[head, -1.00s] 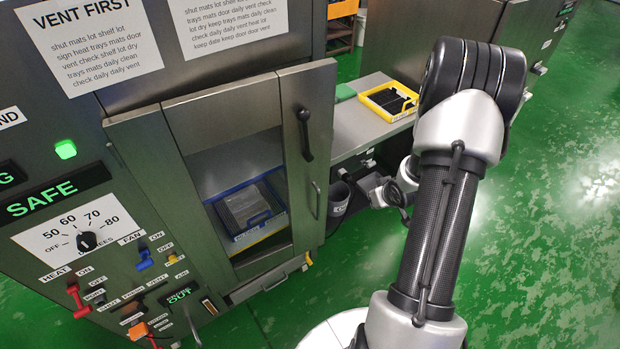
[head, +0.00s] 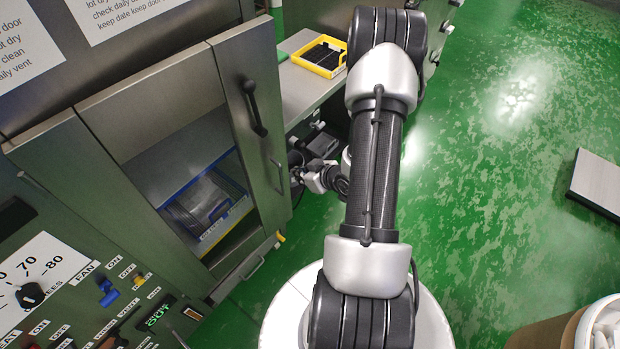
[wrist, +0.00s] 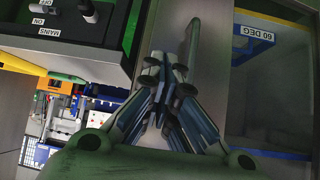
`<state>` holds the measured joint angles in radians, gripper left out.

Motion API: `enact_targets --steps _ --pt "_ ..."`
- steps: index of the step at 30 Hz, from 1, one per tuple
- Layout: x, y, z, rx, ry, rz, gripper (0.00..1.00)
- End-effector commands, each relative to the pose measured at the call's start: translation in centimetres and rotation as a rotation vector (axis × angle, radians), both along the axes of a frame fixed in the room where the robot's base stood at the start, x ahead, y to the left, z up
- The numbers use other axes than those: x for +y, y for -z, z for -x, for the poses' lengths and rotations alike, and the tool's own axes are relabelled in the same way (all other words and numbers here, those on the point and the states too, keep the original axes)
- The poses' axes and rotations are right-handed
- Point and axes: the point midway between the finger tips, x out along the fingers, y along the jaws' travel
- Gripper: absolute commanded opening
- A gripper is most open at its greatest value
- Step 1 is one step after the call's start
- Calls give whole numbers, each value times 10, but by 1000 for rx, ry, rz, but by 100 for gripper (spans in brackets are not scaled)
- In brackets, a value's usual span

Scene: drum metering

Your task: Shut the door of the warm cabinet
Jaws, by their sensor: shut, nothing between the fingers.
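The warm cabinet (head: 50,140) stands at the left in the head view. Its opening shows a blue-rimmed tray (head: 236,212) inside. The metal door (head: 232,85), with a black bar handle (head: 254,108), stands open at the right of the opening. My gripper (head: 300,172) is right of the door, low down and partly hidden by my arm. In the wrist view my gripper (wrist: 163,75) is shut and empty, in front of the grey door panel (wrist: 215,30). A bar (wrist: 190,42) shows just beyond the fingers. I cannot tell whether they touch the door.
A counter (head: 292,85) with a yellow-rimmed tray (head: 320,57) lies behind the door. A control panel with a blue switch (head: 108,290) is at the lower left. A bin (head: 600,325) and a grey-topped object (head: 598,182) are at right. Green floor (head: 480,200) lies open between.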

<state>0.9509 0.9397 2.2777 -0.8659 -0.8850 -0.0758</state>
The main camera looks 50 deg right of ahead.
Motion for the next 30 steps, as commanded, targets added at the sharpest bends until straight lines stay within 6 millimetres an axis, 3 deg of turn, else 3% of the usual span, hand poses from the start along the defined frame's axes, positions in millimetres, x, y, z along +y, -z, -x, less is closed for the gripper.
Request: enact_targets --steps 1,6,22,30 --pt "-1 -1 -11 -3 -5 5 0" --pt "-1 -2 -30 -2 -3 4 0" --pt "-2 -3 -42 -2 -1 3 0" --pt "-5 -3 -93 -2 -5 4 0"
